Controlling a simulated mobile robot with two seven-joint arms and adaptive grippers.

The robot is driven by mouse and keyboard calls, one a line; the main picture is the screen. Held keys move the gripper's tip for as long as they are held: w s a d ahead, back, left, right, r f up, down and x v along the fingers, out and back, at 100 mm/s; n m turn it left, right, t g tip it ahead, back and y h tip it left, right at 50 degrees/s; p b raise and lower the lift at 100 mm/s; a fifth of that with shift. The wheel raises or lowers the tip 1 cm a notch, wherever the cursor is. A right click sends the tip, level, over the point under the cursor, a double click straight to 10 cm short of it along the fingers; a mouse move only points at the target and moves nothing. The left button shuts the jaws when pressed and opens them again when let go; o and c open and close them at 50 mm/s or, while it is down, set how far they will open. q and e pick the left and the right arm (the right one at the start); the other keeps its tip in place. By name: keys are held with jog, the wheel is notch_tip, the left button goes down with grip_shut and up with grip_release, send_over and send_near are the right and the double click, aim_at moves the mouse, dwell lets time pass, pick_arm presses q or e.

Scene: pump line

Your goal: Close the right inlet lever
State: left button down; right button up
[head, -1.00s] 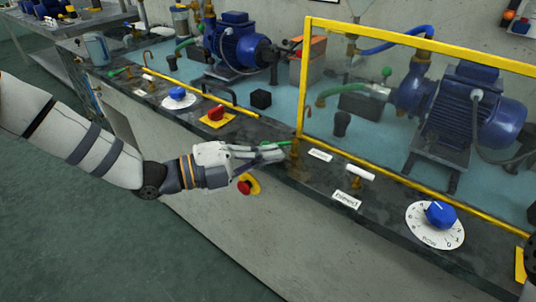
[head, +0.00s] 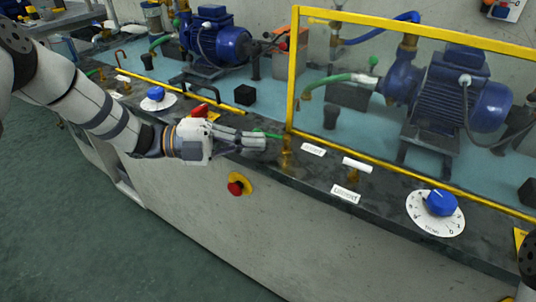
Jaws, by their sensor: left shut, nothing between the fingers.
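The right inlet lever (head: 268,135) is a thin green handle on a brass valve (head: 286,155), by the lower corner of the yellow frame. It points left from the valve, roughly along the dark ledge, and is partly hidden behind my fingers. A white label (head: 313,150) lies right of the valve; its text is too small to read surely. My left gripper (head: 262,142) is shut and empty, its fingertips just in front of the green handle. I cannot tell whether they touch it. My right gripper is out of view.
A red emergency button (head: 236,187) is on the front wall below my gripper. The yellow frame (head: 294,70) rises behind the valve.

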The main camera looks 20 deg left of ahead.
pick_arm(q)
jog(key=shift+w+a, duration=0.35)
jog(key=shift+w, duration=0.35)
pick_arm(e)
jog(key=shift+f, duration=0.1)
pick_arm(q)
jog(key=shift+w+a+r, duration=0.1)
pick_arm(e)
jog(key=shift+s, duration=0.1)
